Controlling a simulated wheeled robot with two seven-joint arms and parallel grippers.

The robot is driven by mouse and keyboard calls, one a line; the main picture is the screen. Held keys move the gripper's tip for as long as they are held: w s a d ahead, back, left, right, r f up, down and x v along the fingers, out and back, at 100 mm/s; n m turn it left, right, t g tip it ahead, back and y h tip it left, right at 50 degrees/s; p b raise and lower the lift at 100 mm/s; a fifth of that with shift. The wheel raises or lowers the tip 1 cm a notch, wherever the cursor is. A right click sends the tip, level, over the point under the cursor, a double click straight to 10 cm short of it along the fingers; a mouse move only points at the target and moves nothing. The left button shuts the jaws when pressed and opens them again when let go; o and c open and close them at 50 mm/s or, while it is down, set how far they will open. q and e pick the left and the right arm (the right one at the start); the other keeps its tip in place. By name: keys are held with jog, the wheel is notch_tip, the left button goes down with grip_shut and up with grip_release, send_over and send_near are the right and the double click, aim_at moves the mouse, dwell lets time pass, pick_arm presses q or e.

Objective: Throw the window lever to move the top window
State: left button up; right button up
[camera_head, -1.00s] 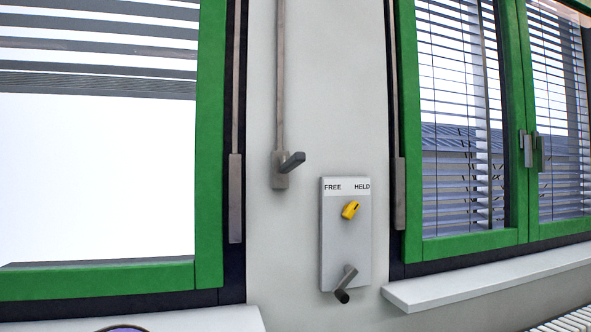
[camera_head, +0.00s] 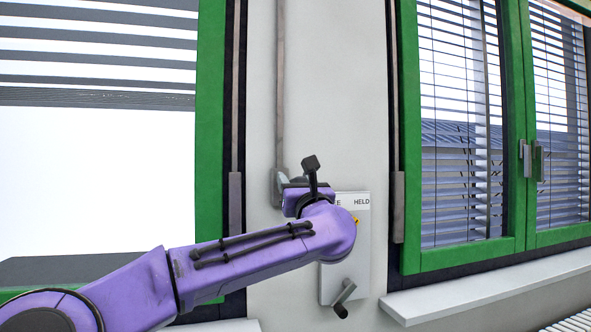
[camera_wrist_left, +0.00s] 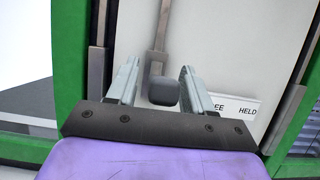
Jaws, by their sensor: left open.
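The window lever (camera_head: 277,188) is a grey handle on the wall between the windows, at the foot of a long vertical rod (camera_head: 280,90). My left gripper (camera_head: 288,181) is at the lever and hides much of it in the head view. In the left wrist view, the lever's dark square end (camera_wrist_left: 163,91) lies between the two open fingers (camera_wrist_left: 157,80), with a gap on either side. I cannot tell how deep it sits between them. My right gripper is not in view.
A grey panel (camera_head: 330,285) marked HELD is partly behind my left arm. Green-framed windows stand left (camera_head: 211,120) and right (camera_head: 410,150), with a sill (camera_head: 480,285) at right.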

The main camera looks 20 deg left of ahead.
pick_arm(q)
jog(key=shift+w+a, duration=0.15)
jog(key=shift+w, duration=0.25)
